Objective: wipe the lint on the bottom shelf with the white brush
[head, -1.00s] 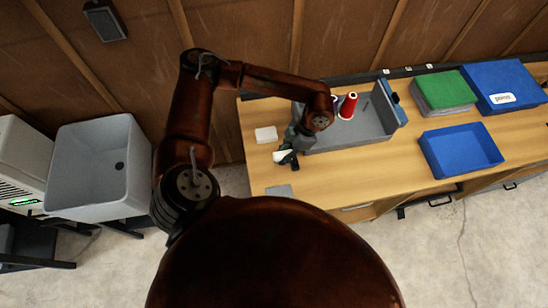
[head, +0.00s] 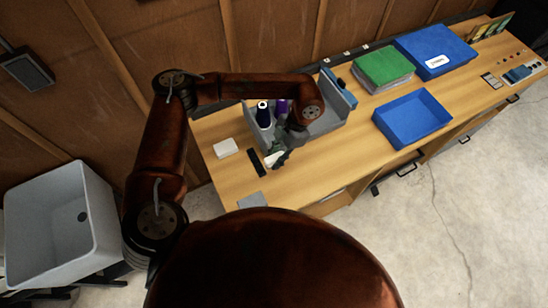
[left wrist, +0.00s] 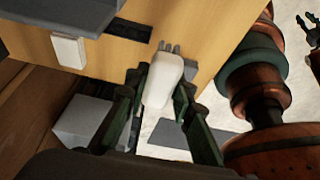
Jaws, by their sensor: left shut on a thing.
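My left gripper (head: 276,155) is shut on the white brush (head: 271,159), just in front of the grey shelf unit on the wooden table. In the left wrist view the white brush (left wrist: 163,80) sits between the two dark fingers of the left gripper (left wrist: 160,100). The grey shelf unit (head: 330,122) holds a dark blue spool (head: 263,115) and a purple spool (head: 281,107); my arm covers part of it. I cannot make out any lint. A dark gripper at the right edge of the left wrist view, probably my right one (left wrist: 311,30), is cut off.
A white block (head: 226,147), a black strip (head: 257,163) and a grey pad (head: 251,200) lie on the wooden table (head: 228,180). A blue tray (head: 412,118), green-topped stack (head: 383,67) and blue box (head: 435,50) stand right.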

